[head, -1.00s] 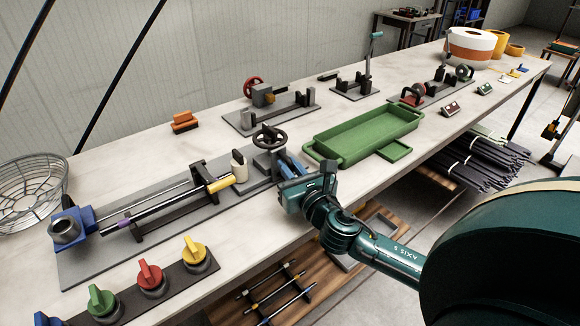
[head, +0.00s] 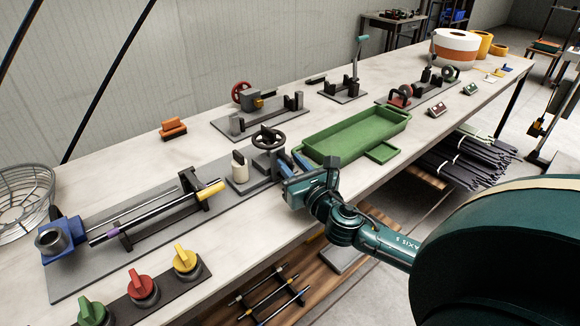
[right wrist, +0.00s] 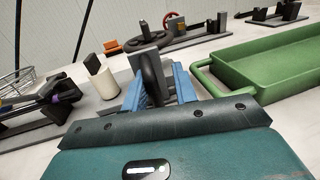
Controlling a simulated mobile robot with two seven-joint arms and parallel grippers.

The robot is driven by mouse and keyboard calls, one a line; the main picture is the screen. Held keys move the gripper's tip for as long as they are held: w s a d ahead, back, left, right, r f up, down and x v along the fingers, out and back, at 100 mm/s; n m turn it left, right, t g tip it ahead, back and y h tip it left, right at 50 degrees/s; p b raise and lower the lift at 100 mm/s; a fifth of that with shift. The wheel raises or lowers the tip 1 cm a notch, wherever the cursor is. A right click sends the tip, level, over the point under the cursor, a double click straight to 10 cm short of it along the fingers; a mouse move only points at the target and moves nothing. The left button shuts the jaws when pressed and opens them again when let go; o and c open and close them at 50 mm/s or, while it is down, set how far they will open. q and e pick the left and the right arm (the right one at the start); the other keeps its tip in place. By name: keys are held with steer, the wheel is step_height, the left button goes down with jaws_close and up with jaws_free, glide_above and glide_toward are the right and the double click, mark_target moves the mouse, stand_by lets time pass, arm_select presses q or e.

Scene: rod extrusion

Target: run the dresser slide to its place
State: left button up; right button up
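I cannot tell for certain which part is the dresser slide. A long grey baseplate (head: 75,283) carries a blue block with a round cup (head: 58,240), a rod with a yellow end (head: 211,188), a white cylinder (head: 239,172) and a block with a black handwheel (head: 267,138). My right gripper (head: 294,163) is beside the handwheel block, at its right. In the right wrist view its two blue fingers (right wrist: 160,85) stand apart, with a dark upright part showing between them; contact is not clear. My left gripper is out of view.
A green tray (head: 327,152) lies right of my right gripper. Behind is a grey fixture with a red wheel (head: 242,92). Coloured knobs (head: 138,285) line the front edge. A wire basket (head: 25,195) stands at the left. Bare tabletop shows behind the baseplate.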

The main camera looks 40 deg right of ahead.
steer(key=shift+a+r, duration=0.15)
steer(key=shift+r, duration=0.05)
stand_by(0.3)
steer(key=shift+s+f, duration=0.15)
steer(key=shift+s, duration=0.1)
steer(key=s+a+b, duration=0.1)
steer(key=s+b, duration=0.1)
steer(key=s, duration=1)
steer(key=shift+s+a, duration=0.3)
